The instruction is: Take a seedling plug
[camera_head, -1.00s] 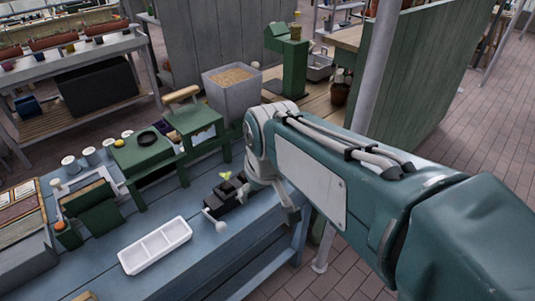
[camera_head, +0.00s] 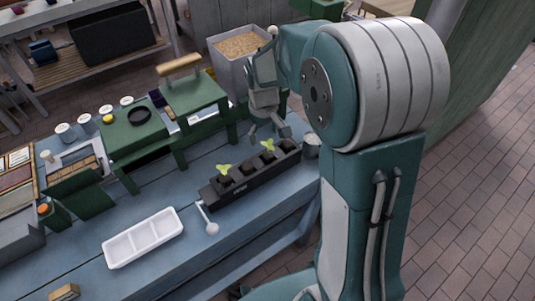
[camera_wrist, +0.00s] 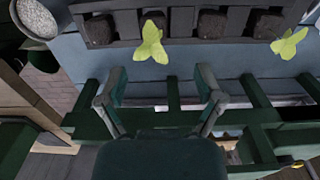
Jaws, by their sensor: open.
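A long black plug tray (camera_head: 262,183) lies on the blue bench in the head view, with several dark soil plugs in its cells. The wrist view shows the tray across the top, with one seedling (camera_wrist: 151,45) left of centre and another (camera_wrist: 289,43) at the right. My gripper (camera_head: 268,132) is open and empty, pointing down just behind the tray. In the wrist view my gripper's fingertips (camera_wrist: 160,72) lie apart, short of the left-of-centre seedling.
A white three-compartment tray (camera_head: 109,250) and a white round-headed tool (camera_head: 211,228) lie left of the plug tray. A grey cup (camera_head: 311,148) stands at its right end. Green stands (camera_head: 190,95) and a grey bin (camera_head: 227,64) of brown material are behind.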

